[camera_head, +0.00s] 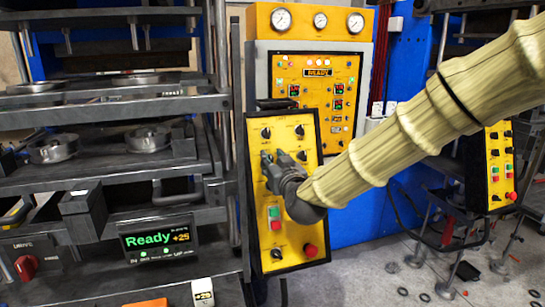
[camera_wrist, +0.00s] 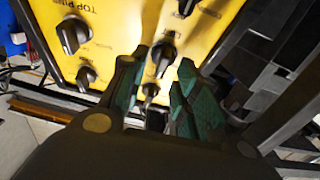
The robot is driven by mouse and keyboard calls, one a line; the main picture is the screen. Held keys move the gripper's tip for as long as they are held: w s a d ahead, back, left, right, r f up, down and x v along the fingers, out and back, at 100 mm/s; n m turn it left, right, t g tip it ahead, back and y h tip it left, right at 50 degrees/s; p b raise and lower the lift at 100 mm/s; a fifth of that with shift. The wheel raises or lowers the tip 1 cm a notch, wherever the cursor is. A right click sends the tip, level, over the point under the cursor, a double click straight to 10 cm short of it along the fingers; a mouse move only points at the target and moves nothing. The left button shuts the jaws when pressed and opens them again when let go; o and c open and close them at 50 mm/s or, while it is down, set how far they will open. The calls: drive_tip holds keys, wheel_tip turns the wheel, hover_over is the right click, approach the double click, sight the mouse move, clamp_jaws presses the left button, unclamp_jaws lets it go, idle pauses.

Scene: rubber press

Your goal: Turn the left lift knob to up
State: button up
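The yellow control panel (camera_head: 289,200) with black knobs stands in the middle of the head view. My gripper (camera_head: 273,157) is at its upper left part and hides some of it. In the wrist view my gripper (camera_wrist: 160,78) is open, its teal-padded fingers apart. A black knob (camera_wrist: 164,54) shows between the fingertips, with a gap visible around it. A smaller dark knob or switch (camera_wrist: 150,90) shows lower between the fingers. Whether either finger touches a knob is unclear.
Other knobs (camera_wrist: 72,36) (camera_wrist: 86,77) are close to the left finger; lettering reads "TOP PIN". Green and red buttons (camera_head: 275,218) and a red stop button (camera_head: 310,251) are lower on the panel. The press (camera_head: 110,170) with its "Ready" display (camera_head: 160,242) stands left.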

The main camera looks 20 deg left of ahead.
drive_tip(key=shift+w+a, duration=0.25)
drive_tip(key=shift+w, duration=0.1)
clamp_jaws()
drive_tip(key=shift+m, duration=0.5)
drive_tip(key=m+h+b, duration=0.2)
drive_tip(key=m, duration=0.2)
drive_tip(key=shift+m+t, duration=0.3)
drive_tip(key=shift+t, duration=0.1)
drive_tip(key=shift+m+h+b, duration=0.3)
drive_tip(key=shift+m+h, duration=0.25)
drive_tip(key=shift+m, duration=0.8)
drive_tip(key=shift+m+h+b, duration=0.3)
drive_tip(key=shift+m+h, duration=0.25)
drive_tip(key=shift+m, duration=0.8)
